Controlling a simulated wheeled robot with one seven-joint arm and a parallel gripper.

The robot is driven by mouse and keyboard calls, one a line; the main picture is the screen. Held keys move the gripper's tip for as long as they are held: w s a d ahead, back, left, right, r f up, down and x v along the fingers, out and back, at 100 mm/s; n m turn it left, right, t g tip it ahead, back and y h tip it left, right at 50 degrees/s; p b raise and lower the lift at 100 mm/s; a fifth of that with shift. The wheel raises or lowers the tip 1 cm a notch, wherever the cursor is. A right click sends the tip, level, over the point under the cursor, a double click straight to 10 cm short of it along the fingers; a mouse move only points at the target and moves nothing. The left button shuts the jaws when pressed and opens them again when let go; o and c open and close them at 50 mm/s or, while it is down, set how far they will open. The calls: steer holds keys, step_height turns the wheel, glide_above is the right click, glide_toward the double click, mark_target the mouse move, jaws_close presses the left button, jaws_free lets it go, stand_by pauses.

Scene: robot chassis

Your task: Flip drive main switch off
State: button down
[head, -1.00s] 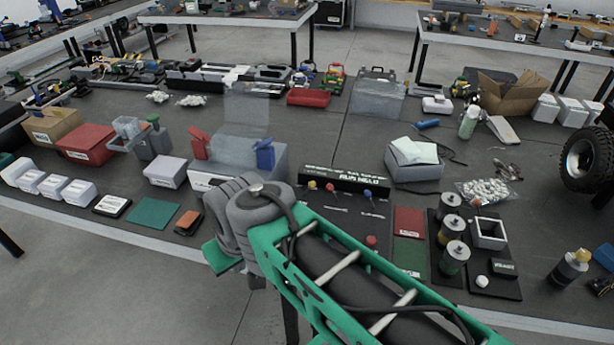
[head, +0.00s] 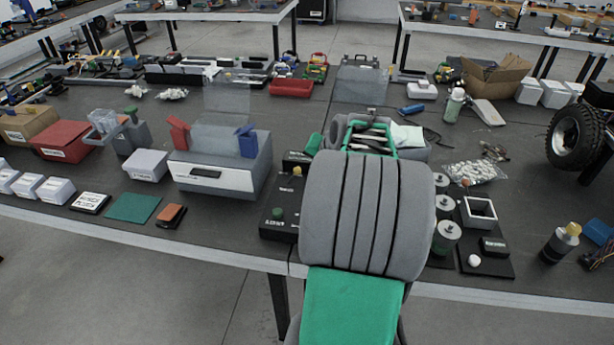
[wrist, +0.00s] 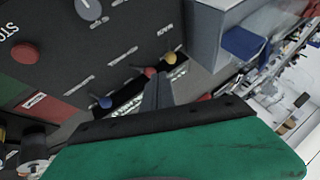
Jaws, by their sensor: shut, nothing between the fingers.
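The dark control panel (wrist: 70,50) fills the upper left of the wrist view. It carries a red button (wrist: 25,52), a grey round knob (wrist: 88,9) and levers with blue (wrist: 106,102), red (wrist: 150,72) and yellow (wrist: 171,58) ball ends. I cannot tell which control is the drive main switch; most labels are too small to read. My gripper (wrist: 158,80) is shut and empty, its dark fingertips close to the red-ended lever; contact is unclear.
A grey box (head: 225,180) with a clear lid and red and blue clips stands left of the panel. Canisters (head: 446,237) and a small open box (head: 479,212) stand to the right. A white-topped box (head: 408,137) is behind my arm.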

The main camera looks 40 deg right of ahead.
mark_target(295, 175)
steer(key=shift+a+r, duration=0.1)
steer(key=p+x, duration=0.1)
steer(key=x, duration=0.9)
steer(key=shift+w+r, duration=0.1)
